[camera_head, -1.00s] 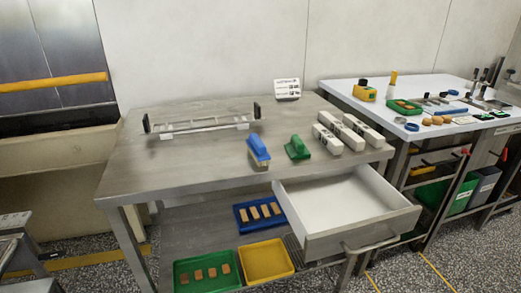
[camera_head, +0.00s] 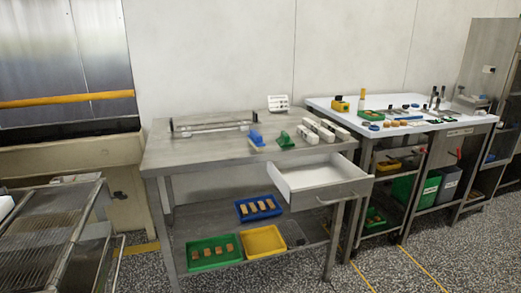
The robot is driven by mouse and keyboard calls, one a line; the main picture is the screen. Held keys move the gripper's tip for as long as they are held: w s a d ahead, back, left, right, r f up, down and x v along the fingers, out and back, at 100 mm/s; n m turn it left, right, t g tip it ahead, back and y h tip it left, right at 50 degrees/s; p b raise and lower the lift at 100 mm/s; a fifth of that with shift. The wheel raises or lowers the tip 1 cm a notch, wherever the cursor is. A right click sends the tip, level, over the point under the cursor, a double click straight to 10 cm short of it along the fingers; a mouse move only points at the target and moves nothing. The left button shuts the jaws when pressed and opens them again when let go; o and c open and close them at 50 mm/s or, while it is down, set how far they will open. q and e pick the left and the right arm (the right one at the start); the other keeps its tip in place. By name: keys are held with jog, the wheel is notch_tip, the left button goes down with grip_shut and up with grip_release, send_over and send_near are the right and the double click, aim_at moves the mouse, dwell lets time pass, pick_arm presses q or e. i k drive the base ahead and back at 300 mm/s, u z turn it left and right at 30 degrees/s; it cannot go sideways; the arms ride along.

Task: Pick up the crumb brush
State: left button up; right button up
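A brush with a blue handle and pale bristles (camera_head: 257,138) rests on the steel table (camera_head: 205,150), right of the middle. A green-handled item (camera_head: 284,140), perhaps another brush, sits just to its right. I cannot tell from the view which one is the crumb brush. Neither of my grippers shows in the head view.
The table's drawer (camera_head: 345,190) stands open and empty. Several white blocks (camera_head: 318,131) lie right of the green item, and a metal frame (camera_head: 210,127) lies behind left. Blue, green and yellow trays (camera_head: 263,241) sit on the lower shelf. A white-topped table (camera_head: 420,125) stands right.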

aim_at(256, 140)
jog(key=z, duration=1.35)
jog(key=i, duration=1.75)
jog(key=u, duration=2.45)
